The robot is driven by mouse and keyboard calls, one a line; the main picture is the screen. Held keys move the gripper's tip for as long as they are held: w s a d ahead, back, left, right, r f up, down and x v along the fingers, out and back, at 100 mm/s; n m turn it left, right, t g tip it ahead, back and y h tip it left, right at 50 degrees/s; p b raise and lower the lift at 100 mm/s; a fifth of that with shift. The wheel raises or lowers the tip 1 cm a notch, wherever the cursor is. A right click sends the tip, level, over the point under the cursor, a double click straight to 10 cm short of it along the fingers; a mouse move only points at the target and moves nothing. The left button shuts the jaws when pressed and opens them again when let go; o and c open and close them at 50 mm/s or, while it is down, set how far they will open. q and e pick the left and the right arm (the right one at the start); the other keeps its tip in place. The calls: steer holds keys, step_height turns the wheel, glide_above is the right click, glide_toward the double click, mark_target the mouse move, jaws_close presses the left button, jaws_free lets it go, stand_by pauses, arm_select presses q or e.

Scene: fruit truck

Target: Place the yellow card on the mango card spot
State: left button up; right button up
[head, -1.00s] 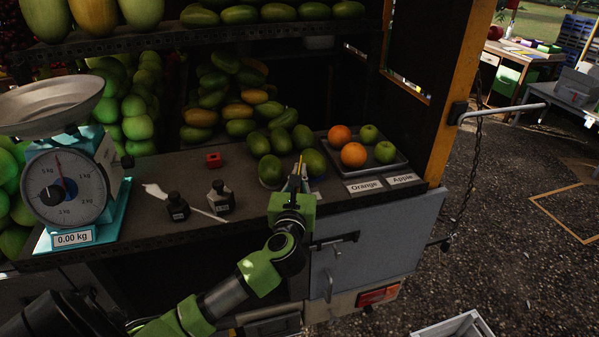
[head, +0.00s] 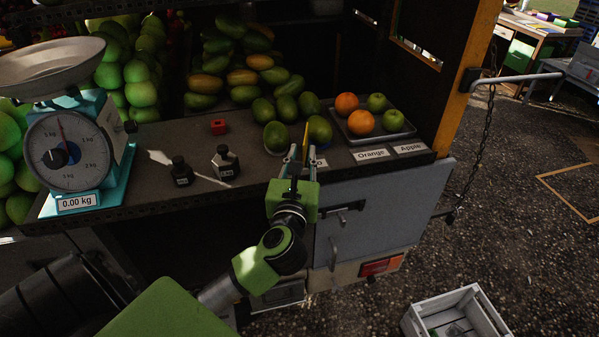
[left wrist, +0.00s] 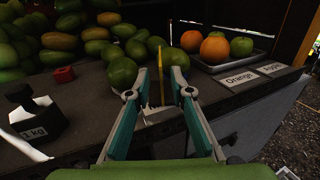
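The yellow card (head: 305,136) shows almost edge-on as a thin upright strip between two mangoes (head: 277,136) near the front of the counter. It also shows in the left wrist view (left wrist: 161,76), between my left gripper's fingers with gaps on both sides. My left gripper (head: 301,155) is open at the counter's front edge; its fingers (left wrist: 160,75) stand apart around the strip. A pale label-like piece (left wrist: 160,115) lies low between the fingers; its text cannot be read and the card's lower end is unclear there. My right gripper is not in view.
Orange (head: 370,154) and Apple (head: 410,148) labels lie right of the gripper, before a fruit tray (head: 393,136). Black weights (head: 225,162), a red cube (head: 218,127) and a scale (head: 75,150) stand left. A white crate (head: 460,312) is on the ground.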

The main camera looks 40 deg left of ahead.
arm_select(q)
steer(key=b+v, duration=0.1)
steer(key=v, duration=0.4)
steer(key=shift+s, duration=0.1)
stand_by(0.3)
